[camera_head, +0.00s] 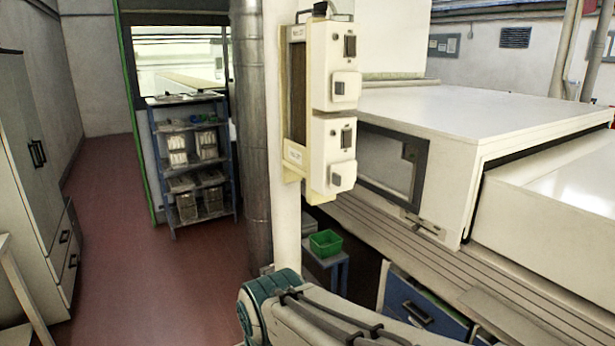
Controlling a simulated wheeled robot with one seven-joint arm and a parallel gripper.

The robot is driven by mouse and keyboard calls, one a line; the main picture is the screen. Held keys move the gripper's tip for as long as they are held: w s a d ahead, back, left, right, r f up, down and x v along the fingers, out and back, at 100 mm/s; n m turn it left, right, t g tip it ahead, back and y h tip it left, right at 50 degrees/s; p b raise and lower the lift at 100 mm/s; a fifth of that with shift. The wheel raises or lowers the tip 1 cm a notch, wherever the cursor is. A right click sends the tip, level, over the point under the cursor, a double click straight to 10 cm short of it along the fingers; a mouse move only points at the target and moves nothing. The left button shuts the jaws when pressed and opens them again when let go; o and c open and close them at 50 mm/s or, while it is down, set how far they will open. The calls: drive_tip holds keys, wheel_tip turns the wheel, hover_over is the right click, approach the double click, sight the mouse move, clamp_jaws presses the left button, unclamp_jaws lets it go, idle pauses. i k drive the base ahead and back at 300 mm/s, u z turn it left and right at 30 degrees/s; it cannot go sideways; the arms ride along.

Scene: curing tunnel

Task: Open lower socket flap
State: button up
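Two cream socket boxes are mounted one above the other on a pale post. The lower socket box (325,154) has a dark switch at its upper right and a light flap (342,177) with a grey square on it below. This flap looks shut against the box. The upper socket box (328,62) has the same layout, and its flap (346,90) also looks shut. My arm shows at the bottom centre, below the sockets and apart from them. My gripper is outside the picture.
A large white machine housing (470,105) stands to the right behind the post. A round metal duct (252,130) is just left of the post. A green bin (325,243) sits on a low blue stand below. The red floor (120,230) at left is open.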

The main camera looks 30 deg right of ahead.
sight(346, 176)
drive_tip(key=k, duration=1.25)
drive_tip(key=z, duration=0.75)
drive_tip(key=i, duration=1.15)
drive_tip(key=u, duration=0.7)
